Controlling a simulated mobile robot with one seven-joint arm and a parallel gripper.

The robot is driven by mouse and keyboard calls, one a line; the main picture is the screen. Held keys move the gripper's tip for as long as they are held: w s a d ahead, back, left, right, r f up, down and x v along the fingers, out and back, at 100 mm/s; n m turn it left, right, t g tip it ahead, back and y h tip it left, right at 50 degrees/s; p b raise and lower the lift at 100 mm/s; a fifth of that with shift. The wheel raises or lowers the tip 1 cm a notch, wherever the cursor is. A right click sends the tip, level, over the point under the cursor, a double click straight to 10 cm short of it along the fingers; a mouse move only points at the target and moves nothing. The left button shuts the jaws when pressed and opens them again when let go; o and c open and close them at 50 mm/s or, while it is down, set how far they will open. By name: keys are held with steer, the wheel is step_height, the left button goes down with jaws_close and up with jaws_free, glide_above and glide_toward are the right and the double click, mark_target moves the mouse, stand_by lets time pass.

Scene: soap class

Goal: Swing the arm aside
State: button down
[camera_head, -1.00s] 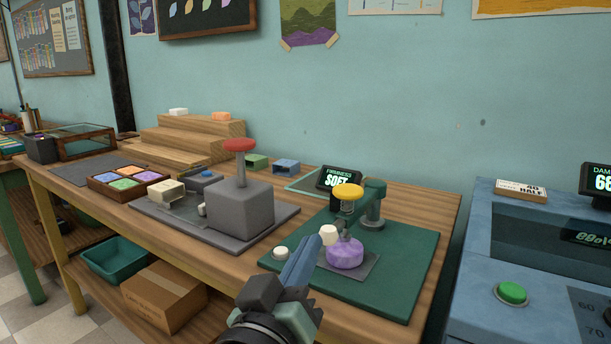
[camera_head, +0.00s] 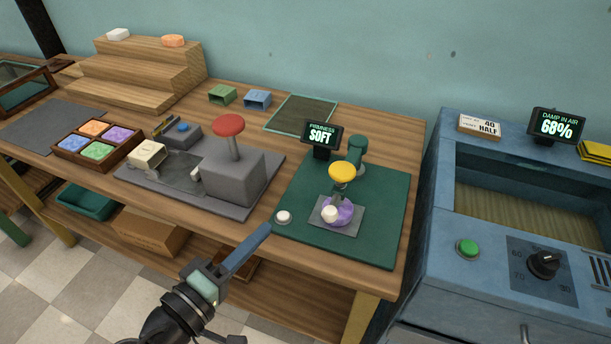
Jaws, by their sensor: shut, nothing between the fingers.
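My gripper (camera_head: 266,229) is at the lower middle, held in front of the table's front edge. Its blue fingers are together with nothing between them, and they point up and right. The fingertips show just left of and below a white button (camera_head: 284,216) on the green mat (camera_head: 380,237). I cannot tell whether they touch anything. On the mat, a purple soap (camera_head: 345,213) sits under a yellow-topped tester (camera_head: 342,172), with a white knob in front. A small display (camera_head: 321,135) behind reads "SOFT".
A grey press (camera_head: 234,177) with a red knob stands left of the mat. A tray of coloured blocks (camera_head: 69,153) is farther left. A blue cabinet (camera_head: 470,215) with a green button and dial stands right. Floor (camera_head: 75,275) is clear at lower left.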

mark_target(332, 190)
steer(key=shift+s+a+r, duration=0.2)
steer(key=shift+a+r, duration=0.05)
steer(key=shift+a, duration=0.05)
steer(key=shift+d, duration=0.15)
steer(key=p+x, duration=0.1)
steer(key=x, duration=0.9)
steer(key=shift+d+r, duration=0.15)
steer(key=shift+d, duration=0.15)
steer(key=shift+s+d+f+p, duration=0.15)
steer(key=shift+s+d+p, duration=0.1)
steer(key=shift+d, duration=0.3)
steer(key=shift+s+d+f+p, duration=0.15)
steer(key=shift+s+d+p, duration=0.1)
steer(key=shift+d, duration=0.3)
steer(key=shift+s+d+f, duration=0.1)
steer(key=shift+s+d, duration=0.1)
steer(key=shift+d, duration=0.3)
steer(key=shift+d+n, duration=0.1)
steer(key=shift+n, duration=0.2)
